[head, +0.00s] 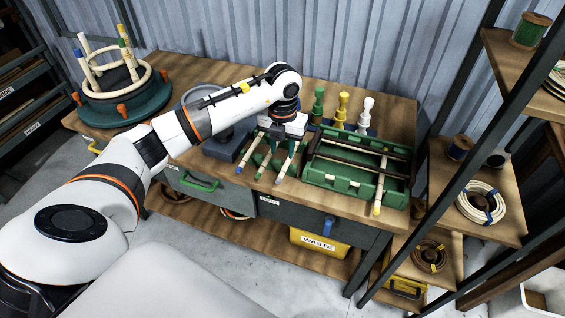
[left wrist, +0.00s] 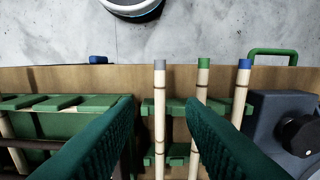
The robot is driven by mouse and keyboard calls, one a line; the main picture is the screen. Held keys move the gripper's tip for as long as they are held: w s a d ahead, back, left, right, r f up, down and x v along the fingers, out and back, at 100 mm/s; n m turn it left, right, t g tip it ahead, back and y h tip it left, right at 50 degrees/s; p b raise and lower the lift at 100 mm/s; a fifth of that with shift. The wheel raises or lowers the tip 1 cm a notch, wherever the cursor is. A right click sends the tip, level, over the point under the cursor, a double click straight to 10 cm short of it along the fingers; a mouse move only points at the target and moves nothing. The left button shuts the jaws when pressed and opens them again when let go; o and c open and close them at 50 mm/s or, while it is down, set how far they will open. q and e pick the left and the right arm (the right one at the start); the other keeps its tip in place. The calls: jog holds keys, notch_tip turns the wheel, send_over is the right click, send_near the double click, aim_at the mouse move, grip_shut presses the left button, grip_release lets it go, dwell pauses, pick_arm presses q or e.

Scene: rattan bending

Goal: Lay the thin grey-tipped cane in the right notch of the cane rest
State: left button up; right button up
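The grey-tipped cane (head: 282,171) is pale and lies on a low green rack beside a green-tipped cane (head: 263,168) and a blue-tipped cane (head: 244,162). In the left wrist view the grey-tipped cane (left wrist: 160,120) runs between the fingers of my left gripper (left wrist: 161,108), which are open and apart from it. In the head view my left gripper (head: 284,140) hangs over the canes and hides their far ends. A green notched frame (head: 325,185), seemingly the cane rest, stands just right of them. A yellow-tipped cane (head: 380,185) lies across its right side. My right gripper is out of view.
Green, yellow and white pegs (head: 342,108) stand behind the frame. A dark grey device (head: 225,143) is left of the canes. A ring jig (head: 120,95) sits at the bench's left end. A black shelf post (head: 440,150) rises at the right.

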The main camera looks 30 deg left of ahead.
pick_arm(q)
jog(key=shift+r, duration=2.15)
